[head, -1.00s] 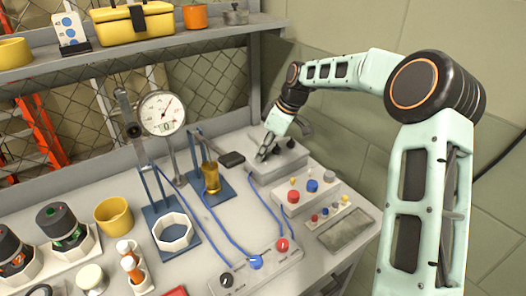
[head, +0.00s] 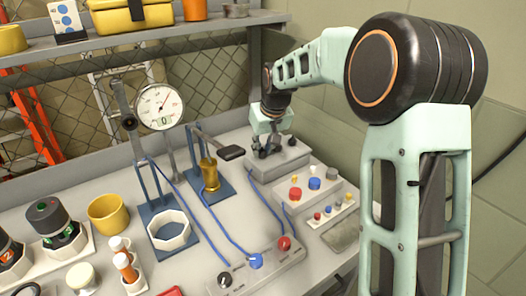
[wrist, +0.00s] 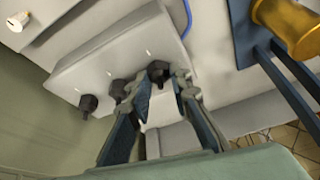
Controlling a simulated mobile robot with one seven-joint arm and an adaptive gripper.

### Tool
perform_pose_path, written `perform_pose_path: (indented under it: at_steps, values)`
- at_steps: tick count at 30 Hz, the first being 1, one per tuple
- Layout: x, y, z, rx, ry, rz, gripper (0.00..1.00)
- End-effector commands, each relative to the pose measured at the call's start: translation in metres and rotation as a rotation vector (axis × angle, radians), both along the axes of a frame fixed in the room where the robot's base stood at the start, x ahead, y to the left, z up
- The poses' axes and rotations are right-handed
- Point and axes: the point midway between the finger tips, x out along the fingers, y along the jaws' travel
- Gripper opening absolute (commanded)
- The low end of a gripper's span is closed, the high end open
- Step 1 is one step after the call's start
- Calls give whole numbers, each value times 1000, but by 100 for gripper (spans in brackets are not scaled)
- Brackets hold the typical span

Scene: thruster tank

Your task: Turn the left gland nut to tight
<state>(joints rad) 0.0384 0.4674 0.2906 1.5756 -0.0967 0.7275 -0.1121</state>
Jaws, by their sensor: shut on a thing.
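A grey box (head: 292,160) stands at the back right of the bench. In the wrist view the box (wrist: 100,60) carries a row of dark gland nuts, each with a small pale mark beside it. The nut nearest the brass cylinder, the left one as seen from the head, is the gland nut (wrist: 158,68) between my fingertips. My gripper (wrist: 160,80) is shut on it, pointing down from above; it also shows in the head view (head: 268,149). The middle nut (wrist: 119,89) and the far nut (wrist: 88,102) are free. My fingers partly hide the held nut, and its turn angle is unclear.
A brass cylinder (head: 209,174) on a blue stand and a black-handled lever (head: 230,153) are left of the box. A button panel (head: 314,184) sits in front. Blue cables (head: 262,198) cross the bench. The wall is close on the right.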

Motion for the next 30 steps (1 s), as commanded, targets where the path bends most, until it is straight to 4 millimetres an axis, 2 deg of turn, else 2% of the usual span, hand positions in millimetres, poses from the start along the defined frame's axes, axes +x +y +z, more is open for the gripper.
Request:
perform_pose_path:
  at_steps: [18, 30]
  values:
    - [0, 5, 0, -1, 0, -540, 0]
    - [0, 4, 0, 0, 1, -717, 0]
